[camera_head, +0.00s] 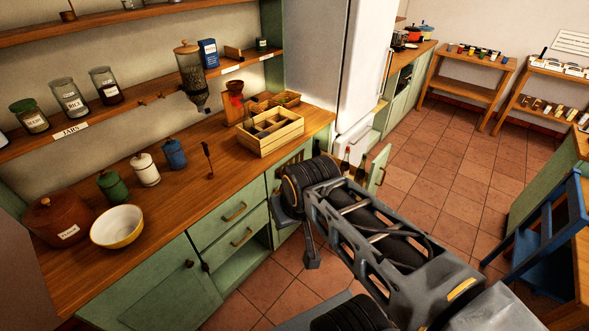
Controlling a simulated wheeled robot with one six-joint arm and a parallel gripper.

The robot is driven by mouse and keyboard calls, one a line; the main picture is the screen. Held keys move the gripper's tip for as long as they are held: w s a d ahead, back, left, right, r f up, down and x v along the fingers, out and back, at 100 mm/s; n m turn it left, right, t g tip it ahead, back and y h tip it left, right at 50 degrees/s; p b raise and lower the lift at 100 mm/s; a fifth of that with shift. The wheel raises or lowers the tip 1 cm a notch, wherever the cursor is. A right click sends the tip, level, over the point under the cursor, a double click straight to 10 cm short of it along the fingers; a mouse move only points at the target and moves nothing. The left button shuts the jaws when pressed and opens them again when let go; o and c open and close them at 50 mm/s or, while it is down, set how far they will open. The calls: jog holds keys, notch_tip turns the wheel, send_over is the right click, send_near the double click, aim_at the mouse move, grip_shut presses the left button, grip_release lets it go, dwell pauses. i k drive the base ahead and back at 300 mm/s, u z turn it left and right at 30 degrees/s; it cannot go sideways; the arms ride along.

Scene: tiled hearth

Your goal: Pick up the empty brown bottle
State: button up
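Two dark bottles show just behind my arm, between the counter end and the fridge. The left bottle (345,160) looks brownish, and the right bottle (361,168) looks dark too. Their lower parts are hidden by my arm. I cannot tell which one is empty, or what they stand on. My gripper (312,260) seems to hang below the wrist, in front of the green cabinets and above the tiled floor, left of and nearer than the bottles. It is small and dark, and its fingers cannot be made out.
The wooden counter (200,205) holds canisters, a yellow bowl (117,226) and a wooden crate (270,132). A green cabinet door (380,167) stands beside the bottles. A white fridge (340,65) is behind them. A blue step stool (545,235) is at right. Tiled floor between is clear.

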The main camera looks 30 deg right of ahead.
aim_at(315, 152)
jog(key=z, duration=0.75)
jog(key=i, duration=1.6)
jog(key=u, duration=0.6)
